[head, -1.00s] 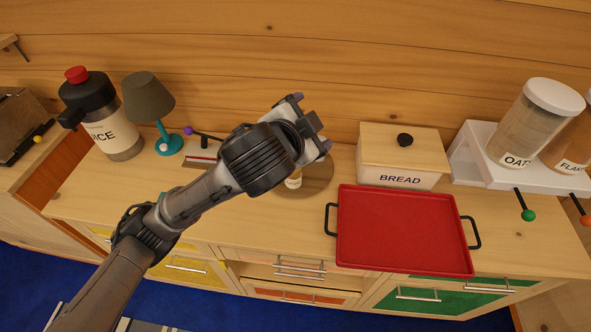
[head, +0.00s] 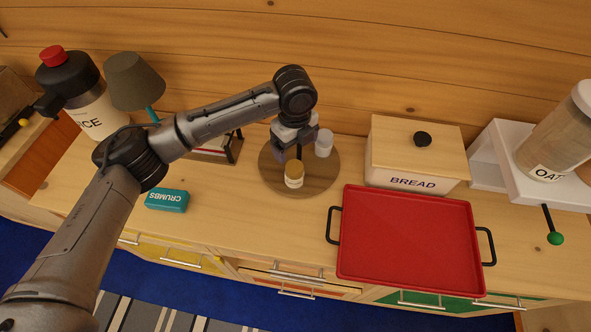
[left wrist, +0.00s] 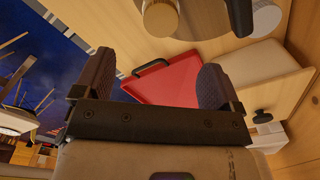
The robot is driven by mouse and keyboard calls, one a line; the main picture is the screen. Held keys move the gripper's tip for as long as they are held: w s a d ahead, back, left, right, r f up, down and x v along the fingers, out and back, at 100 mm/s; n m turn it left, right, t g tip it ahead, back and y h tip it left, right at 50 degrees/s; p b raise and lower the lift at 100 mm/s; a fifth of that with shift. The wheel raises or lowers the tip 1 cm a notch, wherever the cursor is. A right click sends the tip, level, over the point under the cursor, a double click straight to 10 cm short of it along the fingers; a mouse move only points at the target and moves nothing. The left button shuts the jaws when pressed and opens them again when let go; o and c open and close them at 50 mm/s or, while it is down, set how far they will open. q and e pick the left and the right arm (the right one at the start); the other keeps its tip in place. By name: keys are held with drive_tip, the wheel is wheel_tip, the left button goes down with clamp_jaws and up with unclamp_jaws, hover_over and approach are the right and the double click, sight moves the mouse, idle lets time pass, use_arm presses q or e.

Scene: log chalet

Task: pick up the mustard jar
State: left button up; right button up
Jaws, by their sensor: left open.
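A small pale jar with a mustard-tan lid (head: 294,176) stands upright on a round wooden board (head: 268,178) in the head view; its label is too small to read. It also shows at the top of the left wrist view (left wrist: 160,20). My left gripper (head: 295,148) is open and empty, just behind and above this jar, pointing down over the board. In the left wrist view its two fingers (left wrist: 155,80) are spread apart with the jar beyond them. My right gripper is not in view.
A white jar (head: 323,144) stands on the same board, close to my gripper. A dark post rises from the board. To the right are the bread box (head: 413,160) and red tray (head: 408,235). A teal crumbs box (head: 167,200) lies front left, under my arm.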

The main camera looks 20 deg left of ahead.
sight(295, 167)
use_arm(q)
drive_tip(key=shift+f+m, duration=0.35)
drive_tip(key=shift+m, duration=0.55)
wheel_tip(295, 167, down, 8)
drive_tip(key=shift+r+p, duration=0.1)
drive_tip(key=shift+p, duration=0.75)
wheel_tip(295, 167, down, 4)
drive_tip(key=shift+r+p, duration=0.1)
drive_tip(key=shift+p, duration=0.8)
drive_tip(key=shift+f, duration=0.7)
drive_tip(key=c, duration=1.2)
drive_tip(key=shift+r, duration=0.1)
